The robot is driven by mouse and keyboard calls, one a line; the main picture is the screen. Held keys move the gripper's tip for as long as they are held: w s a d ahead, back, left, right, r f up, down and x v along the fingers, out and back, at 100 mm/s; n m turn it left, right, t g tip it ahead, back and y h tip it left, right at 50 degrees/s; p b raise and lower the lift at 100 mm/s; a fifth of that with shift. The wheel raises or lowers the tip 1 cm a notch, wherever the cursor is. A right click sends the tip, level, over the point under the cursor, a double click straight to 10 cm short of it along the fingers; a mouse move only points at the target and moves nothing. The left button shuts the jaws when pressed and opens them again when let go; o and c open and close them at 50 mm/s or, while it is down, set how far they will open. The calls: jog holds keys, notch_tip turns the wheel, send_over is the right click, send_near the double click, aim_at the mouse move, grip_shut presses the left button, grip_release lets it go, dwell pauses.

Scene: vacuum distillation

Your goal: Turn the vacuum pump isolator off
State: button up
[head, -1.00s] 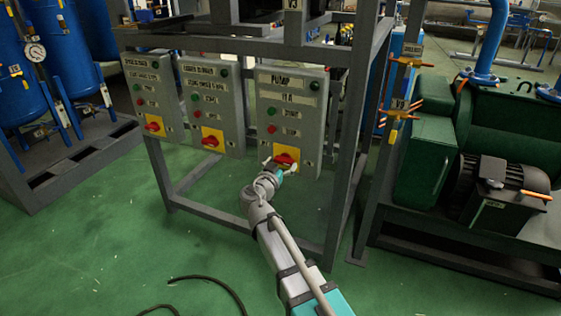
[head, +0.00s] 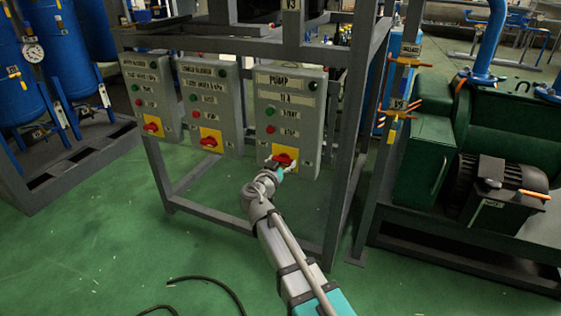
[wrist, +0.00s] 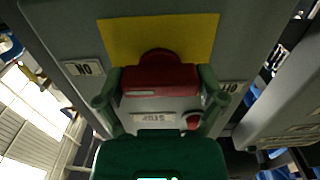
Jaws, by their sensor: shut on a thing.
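The pump panel (head: 301,92) is a grey box labelled PUMP, on a metal frame at the middle of the head view. Its isolator is a red handle (head: 284,158) on a yellow plate (head: 294,171) near the bottom of the box. In the wrist view the red handle (wrist: 160,78) lies level across the picture in front of the yellow plate (wrist: 190,28). My gripper (head: 278,165) is at the handle. In the wrist view my gripper (wrist: 160,90) has its green fingers closed on the handle's two ends. The fingers partly hide the handle in the head view.
Two similar panels, the middle one (head: 211,75) and the left one (head: 148,65), hang beside the pump panel, each with its own red switch. A frame post (head: 345,170) stands just right. Green machinery (head: 420,160) is further right. A dark hose (head: 205,279) lies on the floor.

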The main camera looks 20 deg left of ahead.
jog(key=shift+a+n, duration=0.1)
jog(key=shift+n, duration=0.2)
jog(key=n, duration=0.8)
jog(key=shift+n, duration=0.3)
jog(key=n, duration=0.4)
jog(key=shift+s+n, duration=0.1)
jog(key=shift+n, duration=0.2)
jog(key=n, duration=0.4)
jog(key=o, duration=0.8)
